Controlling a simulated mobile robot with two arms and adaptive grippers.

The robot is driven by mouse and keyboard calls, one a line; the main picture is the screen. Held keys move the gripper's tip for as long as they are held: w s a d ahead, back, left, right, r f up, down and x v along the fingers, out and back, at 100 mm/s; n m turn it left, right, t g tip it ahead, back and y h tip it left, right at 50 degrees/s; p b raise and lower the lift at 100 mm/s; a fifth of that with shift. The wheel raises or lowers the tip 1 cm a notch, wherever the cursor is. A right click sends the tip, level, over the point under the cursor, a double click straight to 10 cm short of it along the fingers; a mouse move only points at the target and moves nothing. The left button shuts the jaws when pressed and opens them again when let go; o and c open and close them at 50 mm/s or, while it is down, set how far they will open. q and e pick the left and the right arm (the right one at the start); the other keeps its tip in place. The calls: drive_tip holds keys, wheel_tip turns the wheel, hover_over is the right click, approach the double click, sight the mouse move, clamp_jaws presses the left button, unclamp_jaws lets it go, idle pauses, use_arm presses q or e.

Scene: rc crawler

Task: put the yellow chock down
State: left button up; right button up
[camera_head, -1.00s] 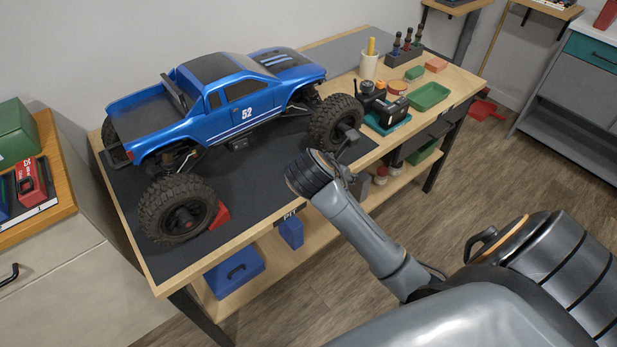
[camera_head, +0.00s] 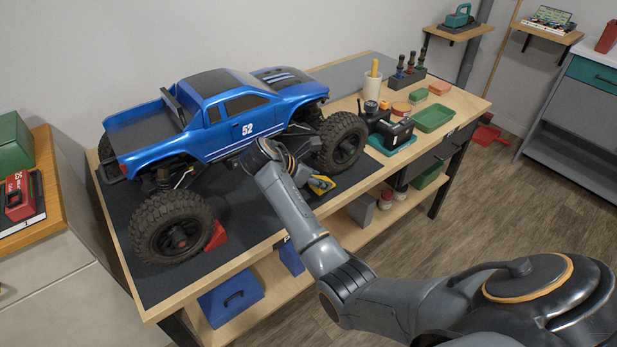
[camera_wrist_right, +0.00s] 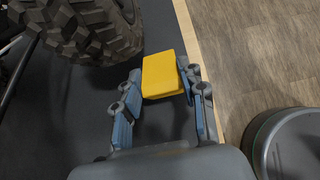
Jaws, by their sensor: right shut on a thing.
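The yellow chock (camera_wrist_right: 163,76) sits between the two fingers of my right gripper (camera_wrist_right: 162,82) in the right wrist view. The gripper is shut on it. In the head view only a small part of the yellow chock (camera_head: 322,184) shows past my right gripper (camera_head: 312,184), near the front edge of the workbench. They are close to the truck's near tire (camera_head: 342,143), on its front side. I cannot tell whether the chock touches the black mat (camera_head: 258,213). My left gripper is not in view.
The blue truck (camera_head: 215,110) stands on the mat. A red chock (camera_head: 216,236) lies against its other near tire (camera_head: 172,228). A black device on a teal tray (camera_head: 378,143) and a green tray (camera_head: 433,117) are to the right. The mat between the near tires is partly clear.

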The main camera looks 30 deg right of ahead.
drive_tip(key=shift+w, duration=0.6)
drive_tip(key=shift+w+a+f+b, duration=0.1)
drive_tip(key=shift+w+f+b, duration=0.15)
drive_tip(key=shift+w, duration=0.35)
drive_tip(key=shift+w+a+f+b, duration=0.1)
drive_tip(key=shift+w+f, duration=0.1)
drive_tip(key=shift+w, duration=0.4)
drive_tip(key=shift+f, duration=0.3)
drive_tip(key=o, duration=1.3)
drive_tip(key=shift+f, duration=0.1)
drive_tip(key=p+v, duration=0.1)
drive_tip(key=v, duration=1.1)
drive_tip(key=shift+s, duration=0.1)
